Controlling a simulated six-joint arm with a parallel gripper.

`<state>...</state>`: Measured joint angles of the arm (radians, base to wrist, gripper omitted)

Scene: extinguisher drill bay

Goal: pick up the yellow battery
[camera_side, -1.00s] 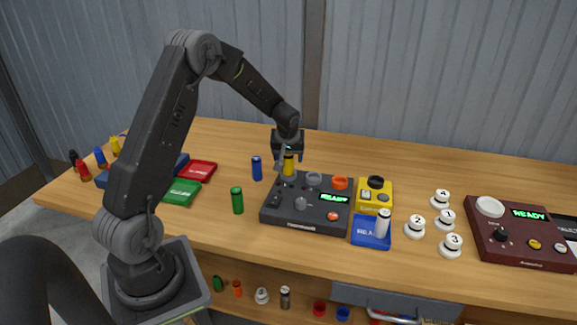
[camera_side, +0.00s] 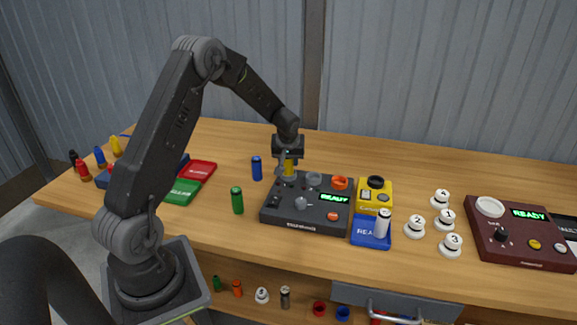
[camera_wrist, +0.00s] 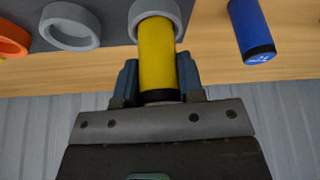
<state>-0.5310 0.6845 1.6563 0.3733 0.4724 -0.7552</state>
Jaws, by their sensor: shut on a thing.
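The yellow battery (camera_side: 288,168) stands upright at the back left corner of the dark grey panel (camera_side: 282,212). My gripper (camera_side: 288,161) is above it with the jaws closed around its upper part. In the wrist view my gripper (camera_wrist: 158,76) has a blue-grey finger on each side of the yellow battery (camera_wrist: 157,48), and both press against it. The battery's far end meets a grey ring (camera_wrist: 136,32) on the panel. I cannot tell whether it is still seated in that ring.
A blue battery (camera_side: 257,168) and a green battery (camera_side: 237,200) stand left of the panel. A grey ring (camera_side: 314,178) and an orange ring (camera_side: 340,183) sit on the panel.

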